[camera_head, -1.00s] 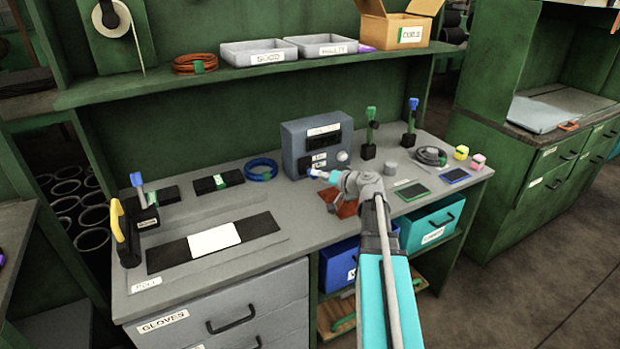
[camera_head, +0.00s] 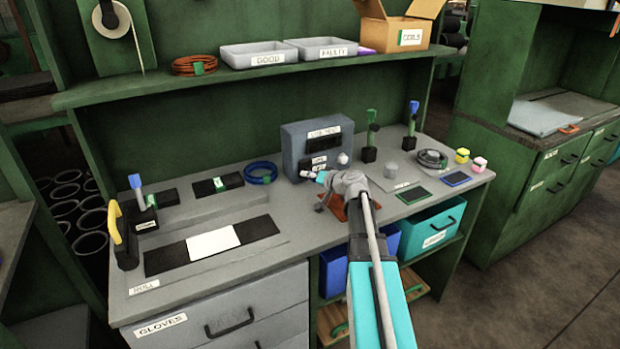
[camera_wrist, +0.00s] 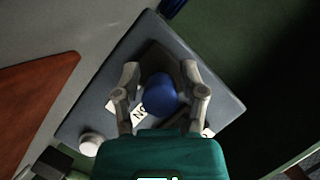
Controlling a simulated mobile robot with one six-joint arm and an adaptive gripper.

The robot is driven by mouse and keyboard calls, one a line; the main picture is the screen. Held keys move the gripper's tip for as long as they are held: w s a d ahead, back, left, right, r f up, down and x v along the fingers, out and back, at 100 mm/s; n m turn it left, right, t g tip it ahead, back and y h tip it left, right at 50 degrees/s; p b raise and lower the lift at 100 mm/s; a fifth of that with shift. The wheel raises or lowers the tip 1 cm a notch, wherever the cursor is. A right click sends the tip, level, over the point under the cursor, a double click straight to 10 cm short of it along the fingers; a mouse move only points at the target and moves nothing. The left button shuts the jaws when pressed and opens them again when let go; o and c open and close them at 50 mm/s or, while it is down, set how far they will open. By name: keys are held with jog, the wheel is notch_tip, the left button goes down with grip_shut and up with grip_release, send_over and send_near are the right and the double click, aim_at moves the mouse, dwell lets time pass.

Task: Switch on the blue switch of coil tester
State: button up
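The coil tester (camera_head: 291,150), a grey box with a dark display and labels, stands at the back of the workbench. In the wrist view its grey face (camera_wrist: 146,42) fills the middle. The round blue switch (camera_wrist: 158,95) is there beside a label that seems to read ON, seen turned. My gripper (camera_wrist: 160,72) is open, one finger on each side of the blue switch, with a small gap showing beside it. In the head view my gripper (camera_head: 309,175) is at the tester's lower front and hides the switch.
A white knob (camera_wrist: 91,143) is on the tester's face. A brown-red mat (camera_head: 338,208) lies under my wrist. A blue cable coil (camera_head: 261,172) lies left of the tester. Holders with green and blue-topped tools (camera_head: 410,130) stand to its right.

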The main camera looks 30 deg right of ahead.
grip_shut()
jog(key=shift+r+p, duration=0.15)
jog(key=shift+p, duration=0.15)
jog(key=shift+r+g+p, duration=0.35)
jog(key=shift+g+p, duration=0.25)
jog(key=shift+p, duration=0.45)
jog(key=g+p, duration=0.1)
jog(key=p, duration=0.1)
jog(key=g+p, duration=0.1)
jog(key=p, duration=0.1)
jog(key=shift+r+m+h, duration=0.3)
jog(key=shift+r+m, duration=0.1)
jog(key=shift+g+p, duration=0.5)
jog(key=shift+p, duration=0.1)
jog(key=shift+f, duration=0.1)
